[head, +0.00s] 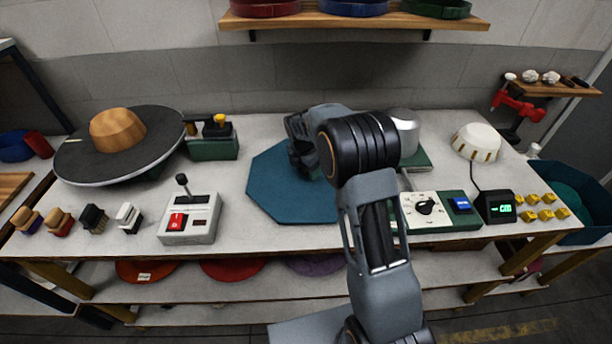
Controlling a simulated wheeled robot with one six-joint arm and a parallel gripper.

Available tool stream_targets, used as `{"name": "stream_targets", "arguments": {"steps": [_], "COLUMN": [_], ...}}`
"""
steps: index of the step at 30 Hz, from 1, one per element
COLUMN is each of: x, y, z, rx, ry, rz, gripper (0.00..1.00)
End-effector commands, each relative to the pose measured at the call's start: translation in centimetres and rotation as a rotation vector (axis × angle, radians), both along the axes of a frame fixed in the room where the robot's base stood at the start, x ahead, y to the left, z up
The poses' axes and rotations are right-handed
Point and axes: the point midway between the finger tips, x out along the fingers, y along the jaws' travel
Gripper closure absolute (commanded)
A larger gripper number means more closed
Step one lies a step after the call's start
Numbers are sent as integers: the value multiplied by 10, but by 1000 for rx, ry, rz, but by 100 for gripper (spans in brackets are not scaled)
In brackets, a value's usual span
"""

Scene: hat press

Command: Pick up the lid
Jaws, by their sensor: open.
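My gripper (299,150) is over the upper part of a teal octagonal mat (282,195), beside my arm's thick dark joint. It is open, and I see nothing between its jaws. I cannot pick out a lid for certain. A silver rounded top (401,115) shows on a metal vessel on a green base (418,160), just right of my arm and partly hidden by it. The vessel is to the right of my gripper and apart from it. A cream dome (477,142) stands farther right on the table.
A wide dark disc with a wooden crown block (118,130) fills the table's left. A grey lever box (190,218), several brushes and a green dial box (440,210) line the front. A shelf (350,20) hangs above. The mat's left part is clear.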

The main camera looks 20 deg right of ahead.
Motion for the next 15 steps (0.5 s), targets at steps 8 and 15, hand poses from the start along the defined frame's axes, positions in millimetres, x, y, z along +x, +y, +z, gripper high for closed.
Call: {"name": "stream_targets", "arguments": {"steps": [8,15], "x": [0,0], "y": [0,0], "z": [0,0], "rx": [0,0], "ry": [0,0], "rz": [0,0], "gripper": [44,67]}}
